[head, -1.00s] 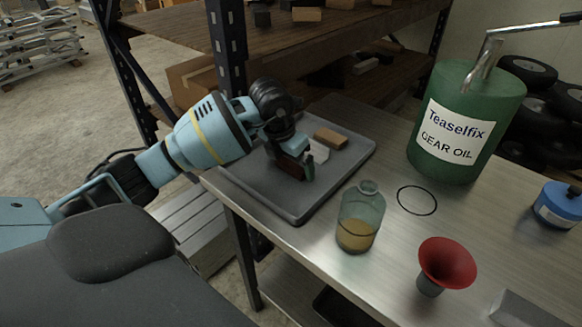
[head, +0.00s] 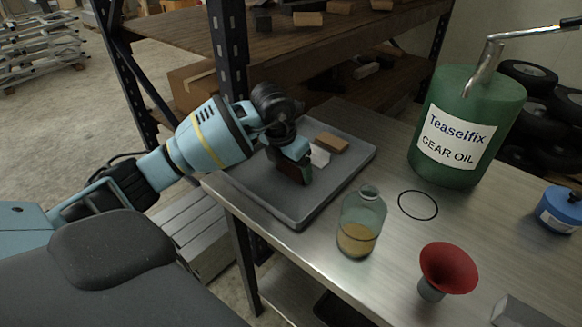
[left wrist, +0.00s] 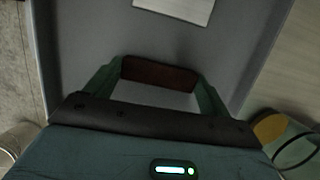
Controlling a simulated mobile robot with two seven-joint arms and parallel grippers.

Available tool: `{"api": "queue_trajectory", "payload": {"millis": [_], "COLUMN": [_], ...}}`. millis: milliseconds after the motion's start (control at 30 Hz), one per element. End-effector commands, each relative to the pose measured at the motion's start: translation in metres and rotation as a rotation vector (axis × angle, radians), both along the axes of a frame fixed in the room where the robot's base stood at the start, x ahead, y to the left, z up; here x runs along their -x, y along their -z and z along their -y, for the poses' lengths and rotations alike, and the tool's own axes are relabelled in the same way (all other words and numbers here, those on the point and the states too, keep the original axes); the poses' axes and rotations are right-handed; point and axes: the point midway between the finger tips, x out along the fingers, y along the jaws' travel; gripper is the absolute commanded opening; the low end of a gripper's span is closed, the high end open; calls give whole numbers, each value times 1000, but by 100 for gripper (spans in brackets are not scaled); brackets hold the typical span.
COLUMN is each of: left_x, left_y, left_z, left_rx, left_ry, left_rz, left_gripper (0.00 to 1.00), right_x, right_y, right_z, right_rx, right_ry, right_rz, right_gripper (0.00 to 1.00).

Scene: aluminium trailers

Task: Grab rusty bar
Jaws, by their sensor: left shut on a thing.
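The rusty bar, a dark red-brown block, shows in the left wrist view (left wrist: 159,75) between the two green fingers of my left gripper (left wrist: 158,85). In the head view my left gripper (head: 297,163) is over the grey tray (head: 302,207), shut on the rusty bar (head: 288,170). The gripper hides part of the bar there. I cannot tell whether the bar touches the tray. A pale metal bar (head: 319,156) and a light brown bar (head: 331,142) lie behind it in the tray. My right gripper is not in view.
On the metal table stand a glass bottle (head: 361,222), a red funnel (head: 447,270), a green gear oil drum (head: 463,130) and a blue can (head: 560,210). A thin black ring (head: 418,204) lies beside the bottle. A shelf rack post (head: 232,50) rises behind the tray.

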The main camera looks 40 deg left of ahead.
Motion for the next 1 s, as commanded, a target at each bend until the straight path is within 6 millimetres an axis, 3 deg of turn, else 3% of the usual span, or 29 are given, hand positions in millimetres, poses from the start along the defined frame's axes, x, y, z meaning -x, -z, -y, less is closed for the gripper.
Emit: {"api": "queue_trajectory", "payload": {"millis": [300, 800, 1000], "left_x": [-1, 74, 93], "left_y": [-36, -41, -44], "left_z": [0, -86, -108], "left_rx": [0, -7, -4], "left_ry": [1, -3, -1], "left_rz": [6, -3, -3], "left_gripper": [48, 48, 48], "right_x": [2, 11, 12], "right_y": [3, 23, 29], "right_z": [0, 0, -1], "right_rx": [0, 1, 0], "right_ry": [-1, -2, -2], "right_rz": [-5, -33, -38], "right_gripper": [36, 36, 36]}}
